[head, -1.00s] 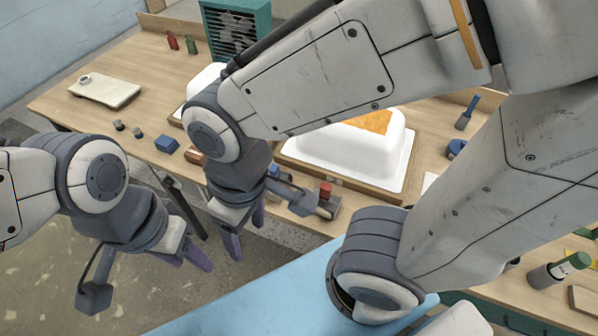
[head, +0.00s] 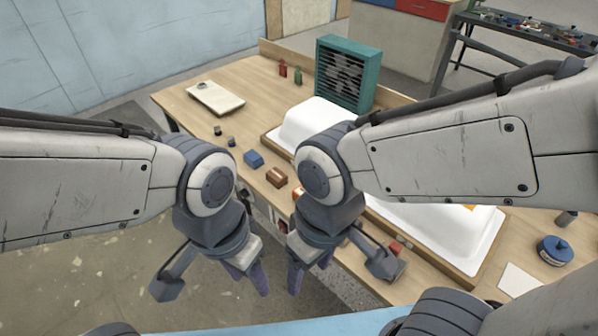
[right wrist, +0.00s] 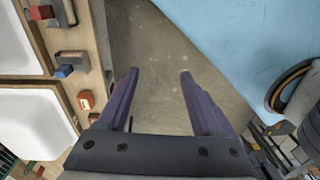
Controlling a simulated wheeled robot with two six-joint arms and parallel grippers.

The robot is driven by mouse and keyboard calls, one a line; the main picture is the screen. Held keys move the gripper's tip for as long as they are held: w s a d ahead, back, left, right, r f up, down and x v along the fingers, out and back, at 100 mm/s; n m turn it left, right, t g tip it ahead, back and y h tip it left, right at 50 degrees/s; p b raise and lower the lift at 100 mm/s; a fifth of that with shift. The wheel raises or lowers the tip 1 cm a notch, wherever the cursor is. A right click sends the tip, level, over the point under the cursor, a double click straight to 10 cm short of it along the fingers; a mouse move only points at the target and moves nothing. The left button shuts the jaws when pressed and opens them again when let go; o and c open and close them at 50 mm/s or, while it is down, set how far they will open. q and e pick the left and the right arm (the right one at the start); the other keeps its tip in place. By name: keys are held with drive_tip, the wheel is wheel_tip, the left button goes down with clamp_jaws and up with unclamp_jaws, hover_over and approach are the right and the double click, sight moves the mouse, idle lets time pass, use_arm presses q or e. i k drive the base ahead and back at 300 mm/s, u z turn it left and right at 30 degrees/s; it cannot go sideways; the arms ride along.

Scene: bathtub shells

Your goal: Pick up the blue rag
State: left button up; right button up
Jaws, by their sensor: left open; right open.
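I cannot make out a blue rag in either view. A small blue block-like object (head: 254,159) lies on the wooden table near its front edge, and I cannot tell that it is cloth. My left gripper (head: 252,278) is open and empty over the floor in front of the table. My right gripper (head: 308,277) is open just right of it, also clear of the table. In the right wrist view, its two purple fingers (right wrist: 159,74) stand apart with bare floor between them. My arms hide part of the table.
White tub shells (head: 300,128) stand on wooden bases on the table (head: 185,108). A teal fan box (head: 348,72), a pale board (head: 215,98), a brown block (head: 276,177) and a blue round tin (head: 554,250) are also there. Floor (head: 95,280) is clear at front left.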

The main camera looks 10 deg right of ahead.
sight(252, 158)
drive_tip(key=u, duration=0.7)
drive_tip(key=k, duration=1.05)
drive_tip(key=u, duration=0.95)
drive_tip(key=i, duration=1.65)
drive_tip(key=z, duration=1.65)
drive_tip(key=i, duration=1)
drive_tip(key=z, duration=1.05)
